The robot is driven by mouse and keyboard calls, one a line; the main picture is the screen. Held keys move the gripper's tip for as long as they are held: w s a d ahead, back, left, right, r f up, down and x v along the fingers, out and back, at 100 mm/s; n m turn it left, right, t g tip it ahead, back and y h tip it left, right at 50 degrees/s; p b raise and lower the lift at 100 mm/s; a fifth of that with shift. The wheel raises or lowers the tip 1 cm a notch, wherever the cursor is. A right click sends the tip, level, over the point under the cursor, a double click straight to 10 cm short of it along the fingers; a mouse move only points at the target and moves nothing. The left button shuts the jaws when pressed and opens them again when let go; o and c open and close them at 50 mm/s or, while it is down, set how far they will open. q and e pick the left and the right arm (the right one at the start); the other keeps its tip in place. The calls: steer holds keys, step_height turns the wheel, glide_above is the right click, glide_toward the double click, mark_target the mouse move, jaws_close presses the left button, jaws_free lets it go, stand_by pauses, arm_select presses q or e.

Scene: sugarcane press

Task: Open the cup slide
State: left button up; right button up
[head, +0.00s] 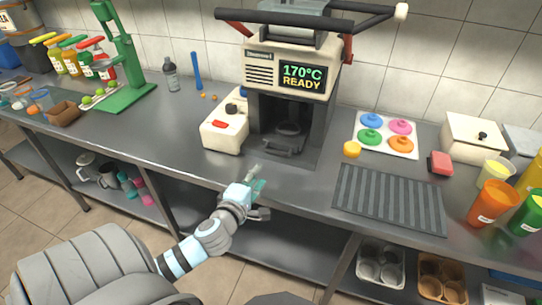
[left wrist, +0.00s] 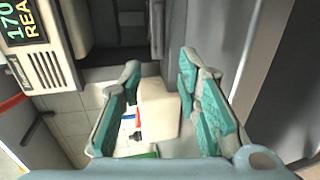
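The press (head: 290,72) is a cream and black machine at the back of the counter; its display reads "170°C READY". In its dark lower bay sits a dark slide with a rounded cup-like part and a front loop (head: 283,148). The slide appears to be inside the bay; how far in I cannot tell. My left gripper (head: 256,177) is over the counter's front edge, in front of and left of the bay, apart from the slide. In the left wrist view its teal-padded fingers (left wrist: 160,68) are spread, with nothing held. My right gripper is not in view.
A white box with a red button (head: 222,128) stands left of the bay; it shows between the fingers in the left wrist view (left wrist: 158,105). A ribbed dark mat (head: 390,199) and a tray of coloured lids (head: 386,148) lie right. Counter before the bay is clear.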

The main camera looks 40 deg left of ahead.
mark_target(273, 153)
arm_select(q)
steer(key=x, duration=1.3)
jaws_close()
